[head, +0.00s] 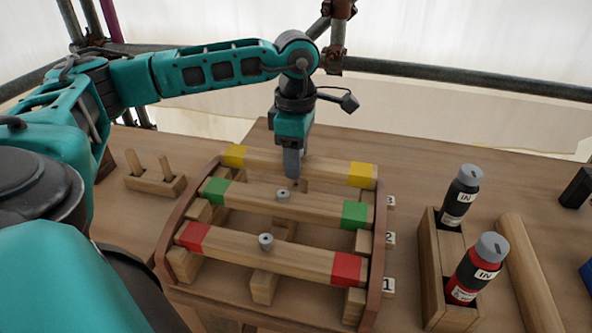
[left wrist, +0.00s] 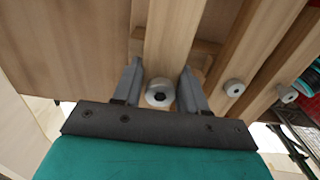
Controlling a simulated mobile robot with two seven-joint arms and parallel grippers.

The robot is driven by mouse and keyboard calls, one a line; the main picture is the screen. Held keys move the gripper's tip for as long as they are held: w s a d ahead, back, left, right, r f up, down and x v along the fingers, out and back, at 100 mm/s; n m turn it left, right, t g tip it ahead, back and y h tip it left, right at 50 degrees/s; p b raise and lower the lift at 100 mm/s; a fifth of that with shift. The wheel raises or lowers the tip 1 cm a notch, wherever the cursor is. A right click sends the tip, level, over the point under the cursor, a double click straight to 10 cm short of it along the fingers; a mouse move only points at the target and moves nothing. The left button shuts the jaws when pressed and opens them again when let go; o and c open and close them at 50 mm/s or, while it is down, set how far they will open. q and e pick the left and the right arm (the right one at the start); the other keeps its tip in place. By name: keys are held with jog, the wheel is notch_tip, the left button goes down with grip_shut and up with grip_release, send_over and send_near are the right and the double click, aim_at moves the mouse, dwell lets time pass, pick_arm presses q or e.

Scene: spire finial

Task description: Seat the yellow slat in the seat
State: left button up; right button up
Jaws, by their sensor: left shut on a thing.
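The yellow slat (head: 330,169) is a wooden bar with yellow ends, lying across the far row of the curved wooden frame (head: 373,285), by the label 3. My left gripper (head: 292,165) comes down from above at its middle and is shut on it. In the left wrist view the fingers (left wrist: 160,88) stand on both sides of the slat (left wrist: 174,35), with its grey knob (left wrist: 160,93) between them. I cannot tell whether the slat rests fully in its seat or sits slightly above it. My right gripper is not in view.
A green-ended slat (head: 300,206) and a red-ended slat (head: 290,258) lie in the nearer rows. A rack (head: 430,265) with a black bottle (head: 461,195) and a red bottle (head: 476,270), then a wooden roller (head: 528,275), stand right. A pegged block (head: 155,184) lies left.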

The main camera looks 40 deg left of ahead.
pick_arm(q)
jog(key=shift+f, duration=1.55)
jog(key=shift+f, duration=0.2)
jog(key=o, duration=1.2)
jog(key=shift+c, duration=0.2)
notch_tip(320, 180, up, 12)
jog(key=shift+r+p, duration=0.2)
jog(key=shift+p, duration=0.15)
